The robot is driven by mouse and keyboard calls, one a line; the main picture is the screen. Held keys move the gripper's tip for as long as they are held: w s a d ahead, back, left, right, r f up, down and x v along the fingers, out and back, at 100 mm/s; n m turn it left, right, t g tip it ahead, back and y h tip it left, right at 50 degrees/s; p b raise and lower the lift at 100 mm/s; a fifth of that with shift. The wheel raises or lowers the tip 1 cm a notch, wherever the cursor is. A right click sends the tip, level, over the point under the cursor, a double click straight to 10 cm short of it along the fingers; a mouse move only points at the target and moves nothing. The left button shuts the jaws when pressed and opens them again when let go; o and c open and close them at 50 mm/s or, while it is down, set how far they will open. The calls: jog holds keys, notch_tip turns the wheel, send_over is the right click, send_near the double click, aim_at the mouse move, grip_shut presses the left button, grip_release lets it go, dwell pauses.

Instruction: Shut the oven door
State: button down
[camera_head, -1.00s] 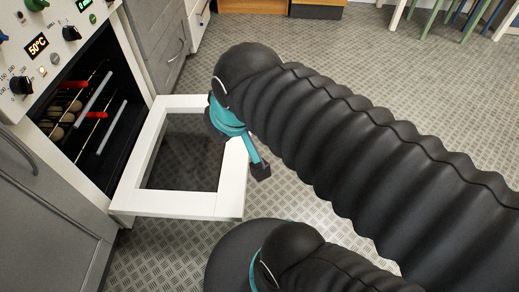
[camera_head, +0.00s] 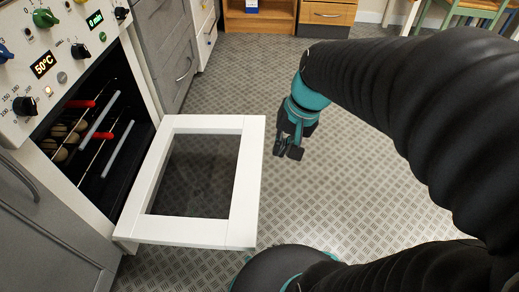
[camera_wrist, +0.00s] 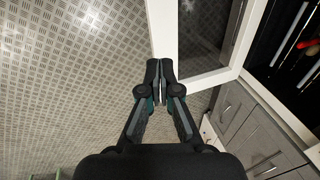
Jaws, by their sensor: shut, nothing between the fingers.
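The oven door (camera_head: 245,185) is a white frame around a dark glass pane. It is folded down open, standing out roughly level from the oven (camera_head: 58,62) at the left of the head view. My gripper (camera_head: 288,155) is shut and empty. It is to the right of the door's outer edge, near the far corner, and looks apart from it in the head view. In the wrist view the shut fingertips (camera_wrist: 160,68) overlap the edge of the door's white frame (camera_wrist: 212,80); whether they touch it I cannot tell.
Inside the oven are racks with red-ended bars (camera_head: 82,103) and several round, light brown items (camera_head: 60,140). Grey cabinets (camera_head: 165,50) flank the oven. A wooden shelf unit (camera_head: 262,15) stands at the back. The patterned metal floor right of the door is clear.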

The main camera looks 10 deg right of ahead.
jog(key=w+d+f+m+t+y+b, duration=0.15)
jog(key=w+d+f+m+y, duration=0.35)
jog(key=f, duration=0.8)
jog(key=w+d+f+m+y+b, duration=0.25)
jog(key=w+f+m, duration=0.3)
jog(key=f, duration=0.65)
jog(key=w+d+f+m+t+y+b, duration=0.1)
jog(key=w+d+f+m+y+b, duration=0.2)
jog(key=f+m, duration=0.7)
jog(key=w+a+f+n, duration=0.3)
jog(key=w+a+f, duration=0.1)
jog(key=a+f, duration=0.35)
jog(key=shift+s+a+r, duration=0.1)
jog(key=shift+a+r, duration=0.1)
jog(key=shift+r, duration=0.95)
jog(key=shift+a+r, duration=0.15)
jog(key=shift+r, duration=0.95)
